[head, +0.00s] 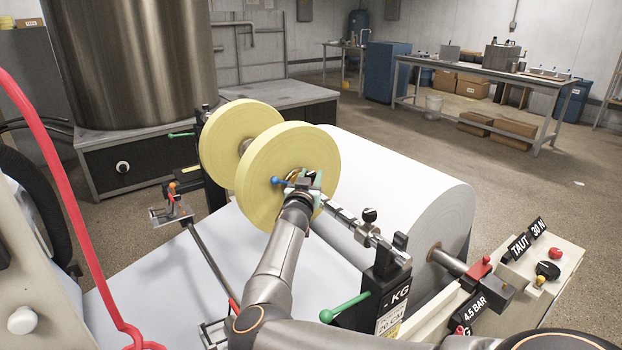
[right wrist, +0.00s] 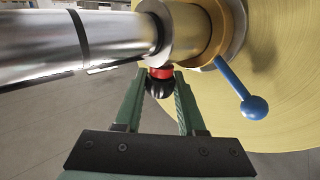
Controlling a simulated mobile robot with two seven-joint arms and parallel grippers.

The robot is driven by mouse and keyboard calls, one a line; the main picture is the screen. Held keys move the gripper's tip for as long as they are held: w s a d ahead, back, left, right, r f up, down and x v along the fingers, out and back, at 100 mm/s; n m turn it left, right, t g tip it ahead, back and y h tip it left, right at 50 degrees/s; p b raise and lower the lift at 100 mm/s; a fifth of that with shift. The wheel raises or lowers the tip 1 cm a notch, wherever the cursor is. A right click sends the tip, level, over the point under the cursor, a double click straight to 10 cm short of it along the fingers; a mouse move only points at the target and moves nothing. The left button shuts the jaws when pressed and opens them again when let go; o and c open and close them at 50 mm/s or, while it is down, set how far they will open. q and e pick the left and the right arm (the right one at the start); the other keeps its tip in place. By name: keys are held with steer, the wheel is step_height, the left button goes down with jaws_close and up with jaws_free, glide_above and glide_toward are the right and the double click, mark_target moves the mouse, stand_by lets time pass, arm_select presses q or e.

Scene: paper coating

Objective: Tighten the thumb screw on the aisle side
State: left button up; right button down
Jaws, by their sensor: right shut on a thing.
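The thumb screw (right wrist: 158,88), a black knob with a red ring above it, sits under a metal collar (right wrist: 188,28) on the shaft in the right wrist view. My right gripper (right wrist: 164,80) has its green fingers on both sides of the knob and is shut on it. In the head view my right gripper (head: 303,183) is at the shaft, in front of the near yellow disc (head: 262,190); the screw is hidden there. Another black knob (head: 369,215) stands on the shaft farther right. My left gripper is not in view.
A blue ball-ended lever (right wrist: 254,107) sticks out close to the right finger. A second yellow disc (head: 222,135) stands behind the near one. A large white paper roll (head: 420,190) lies behind the shaft. A green-handled lever (head: 345,307) is at the shaft's support.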

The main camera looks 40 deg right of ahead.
steer(key=shift+w+m+g+h, duration=0.15)
steer(key=shift+m+g+h, duration=0.15)
steer(key=shift+m+g, duration=0.2)
steer(key=shift+m+g+h+b, duration=0.4)
steer(key=shift+g+b, duration=0.1)
steer(key=shift+g, duration=0.2)
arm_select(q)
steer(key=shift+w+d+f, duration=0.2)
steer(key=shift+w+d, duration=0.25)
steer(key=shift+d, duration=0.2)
arm_select(e)
steer(key=shift+m+g+h, duration=0.3)
steer(key=shift+g, duration=0.1)
arm_select(q)
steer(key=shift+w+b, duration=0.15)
steer(key=shift+b, duration=0.15)
arm_select(e)
steer(key=shift+m+g, duration=0.5)
steer(key=shift+g, duration=0.1)
steer(key=shift+r, duration=0.1)
steer(key=c, duration=0.5)
jaws_free()
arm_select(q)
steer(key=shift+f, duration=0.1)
arm_select(e)
steer(key=shift+h, duration=0.3)
